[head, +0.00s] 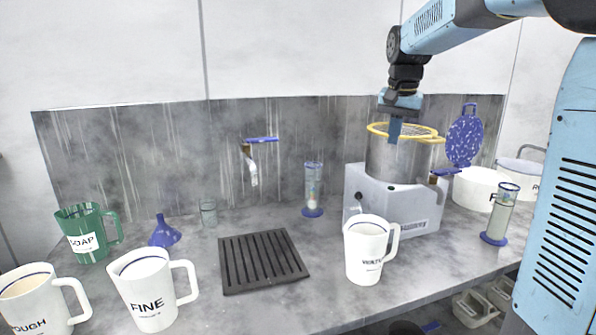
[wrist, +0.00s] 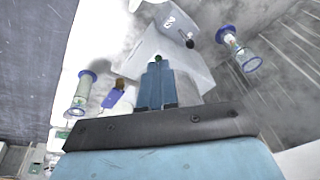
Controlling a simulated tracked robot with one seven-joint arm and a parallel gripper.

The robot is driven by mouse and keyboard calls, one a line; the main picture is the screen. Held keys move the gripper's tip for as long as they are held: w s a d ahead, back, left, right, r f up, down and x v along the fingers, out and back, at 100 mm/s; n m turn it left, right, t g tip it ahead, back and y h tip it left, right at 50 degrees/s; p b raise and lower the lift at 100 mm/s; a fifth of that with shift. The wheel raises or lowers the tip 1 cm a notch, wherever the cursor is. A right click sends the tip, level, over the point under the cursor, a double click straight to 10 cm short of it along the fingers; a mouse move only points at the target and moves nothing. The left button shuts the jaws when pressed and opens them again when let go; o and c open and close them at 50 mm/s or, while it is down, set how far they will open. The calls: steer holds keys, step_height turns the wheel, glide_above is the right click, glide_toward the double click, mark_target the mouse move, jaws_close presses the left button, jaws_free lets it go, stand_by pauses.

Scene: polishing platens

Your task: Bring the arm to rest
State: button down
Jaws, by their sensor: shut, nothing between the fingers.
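My arm reaches in from the upper right in the head view and bends down at the wrist. My gripper (head: 396,138) points down at the steel drum (head: 390,163) with the yellow ring (head: 376,130) on the white machine (head: 408,212). It overlaps the ring and drum in the picture; I cannot tell whether it touches them. In the wrist view my gripper (wrist: 158,66) shows its blue fingers together with nothing between them, and the machine's pale body (wrist: 190,72) lies beyond the fingertips.
A white jug (head: 366,262) stands before the machine. A timer-like glass (head: 313,200) is left of it, another glass (head: 497,222) right. A speckled blue disc (head: 463,140) and white tubs (head: 480,190) are behind right. A black grate (head: 262,264), tap (head: 252,160) and FINE jug (head: 150,290) are left.

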steer(key=s+f+n+t, duration=0.1)
steer(key=s+f, duration=0.2)
steer(key=s, duration=0.7)
steer(key=s+f+n+t, duration=0.1)
steer(key=s+f+n, duration=0.1)
steer(key=s, duration=0.8)
steer(key=s+f+n+t, duration=0.1)
steer(key=s+f, duration=0.3)
steer(key=s, duration=0.5)
steer(key=shift+s+a+n, duration=0.25)
steer(key=shift+s+n, duration=0.15)
